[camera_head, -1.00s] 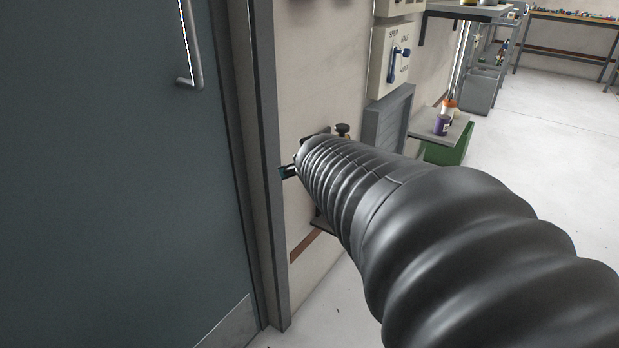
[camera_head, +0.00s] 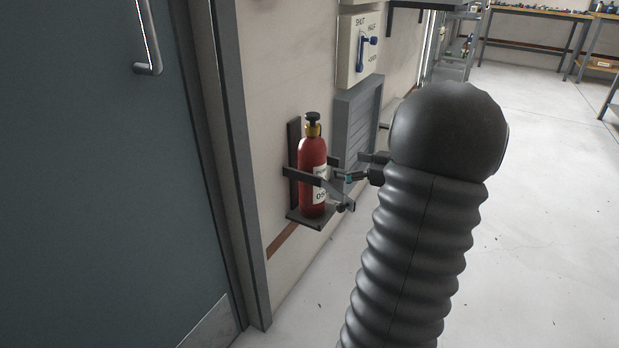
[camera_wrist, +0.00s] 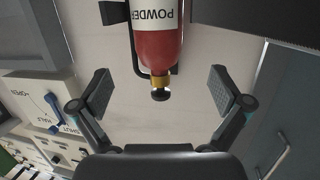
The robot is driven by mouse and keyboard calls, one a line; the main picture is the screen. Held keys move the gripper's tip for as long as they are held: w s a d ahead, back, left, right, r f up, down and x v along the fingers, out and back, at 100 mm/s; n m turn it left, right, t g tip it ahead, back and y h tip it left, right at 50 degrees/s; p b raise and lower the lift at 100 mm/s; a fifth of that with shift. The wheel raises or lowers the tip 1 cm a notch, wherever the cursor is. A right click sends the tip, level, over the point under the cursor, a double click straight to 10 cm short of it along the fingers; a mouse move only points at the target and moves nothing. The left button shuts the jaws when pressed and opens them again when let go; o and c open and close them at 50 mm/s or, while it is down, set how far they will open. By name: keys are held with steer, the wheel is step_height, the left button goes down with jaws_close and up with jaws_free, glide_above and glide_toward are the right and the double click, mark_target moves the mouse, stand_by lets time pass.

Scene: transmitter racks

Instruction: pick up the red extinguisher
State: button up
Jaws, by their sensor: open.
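The red extinguisher (camera_head: 312,178) stands upright in a dark wall bracket (camera_head: 294,150), with a brass-coloured collar, black knob and white label. My gripper (camera_head: 340,186) is on its right side in the head view, its fingers partly hard to tell from the bracket. In the wrist view the extinguisher (camera_wrist: 157,45) appears upside down, its label reading POWDER. My open gripper (camera_wrist: 160,92) has one finger on each side of it there, with gaps to both. The extinguisher's collar and knob lie between the fingers, and its base is out of that view.
A grey door (camera_head: 95,190) and its frame are left of the extinguisher. A louvred grey panel (camera_head: 357,130) and a lever box (camera_head: 361,48) are on the wall to the right. Clear pale floor (camera_head: 545,200) spreads at right, with workbenches (camera_head: 535,40) far behind.

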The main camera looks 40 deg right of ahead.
mark_target(323, 160)
steer(key=x, duration=0.8)
steer(key=shift+b, duration=0.4)
steer(key=shift+f+b+x, duration=0.1)
steer(key=shift+b+x, duration=0.15)
steer(key=shift+x, duration=1.05)
steer(key=shift+f+b+x, duration=0.15)
steer(key=shift+b+x, duration=0.05)
steer(key=shift+x, duration=1.15)
steer(key=shift+d, duration=0.15)
steer(key=c, duration=1.7)
steer(key=shift+o, duration=0.2)
steer(key=shift+r, duration=0.3)
